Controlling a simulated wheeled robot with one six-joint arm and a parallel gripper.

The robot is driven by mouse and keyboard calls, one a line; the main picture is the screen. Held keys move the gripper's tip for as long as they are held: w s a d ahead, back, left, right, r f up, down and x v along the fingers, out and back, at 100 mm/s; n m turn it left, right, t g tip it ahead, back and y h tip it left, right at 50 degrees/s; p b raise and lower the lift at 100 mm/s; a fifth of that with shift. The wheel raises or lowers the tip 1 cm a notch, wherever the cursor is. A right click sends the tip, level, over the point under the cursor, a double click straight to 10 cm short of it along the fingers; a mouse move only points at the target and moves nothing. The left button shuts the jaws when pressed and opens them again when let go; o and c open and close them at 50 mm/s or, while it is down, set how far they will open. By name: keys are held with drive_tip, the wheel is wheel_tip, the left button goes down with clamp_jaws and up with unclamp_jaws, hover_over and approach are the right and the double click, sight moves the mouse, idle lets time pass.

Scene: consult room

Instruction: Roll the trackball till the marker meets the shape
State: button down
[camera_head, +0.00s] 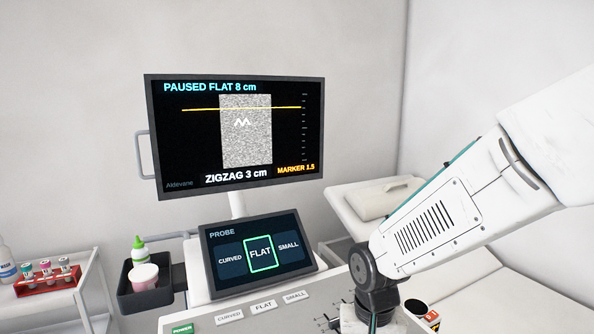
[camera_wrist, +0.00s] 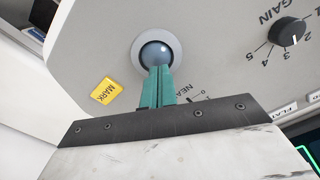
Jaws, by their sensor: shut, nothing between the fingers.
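The monitor (camera_head: 238,130) reads "PAUSED FLAT 8 cm", "ZIGZAG 3 cm" and "MARKER 1.5". The marker, a thin orange line (camera_head: 205,109), crosses the grey speckled picture (camera_head: 246,148) near its top. The shape, a white zigzag (camera_head: 242,122), lies a little below the line, apart from it. The trackball (camera_wrist: 157,55) is a blue-grey ball in a pale ring in the wrist view. My gripper (camera_wrist: 158,72) has its teal fingers together, with the tips at the ball's lower edge. I cannot tell whether they touch it. In the head view the trackball is hidden.
A yellow MARK button (camera_wrist: 104,91) lies left of the trackball, and a black GAIN knob (camera_wrist: 288,32) to its right. A probe touch screen (camera_head: 262,252) shows FLAT outlined in green. A side holder (camera_head: 150,297) carries a green-capped bottle and a cup.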

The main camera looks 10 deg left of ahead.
drive_tip(key=shift+f, duration=0.65)
drive_tip(key=shift+s+d, duration=0.45)
drive_tip(key=shift+s, duration=0.2)
idle(0.6)
drive_tip(key=shift+r, duration=0.1)
drive_tip(key=shift+r, duration=2.4)
drive_tip(key=shift+w+a+f, duration=0.15)
drive_tip(key=shift+w+f, duration=0.05)
drive_tip(key=shift+f, duration=0.35)
drive_tip(key=shift+w+a+f, duration=0.15)
drive_tip(key=shift+w+f, duration=0.1)
drive_tip(key=shift+f, duration=0.35)
drive_tip(key=shift+w+a+f, duration=0.15)
drive_tip(key=shift+w+f, duration=0.05)
drive_tip(key=shift+f, duration=0.35)
drive_tip(key=shift+f, duration=0.8)
idle(1.1)
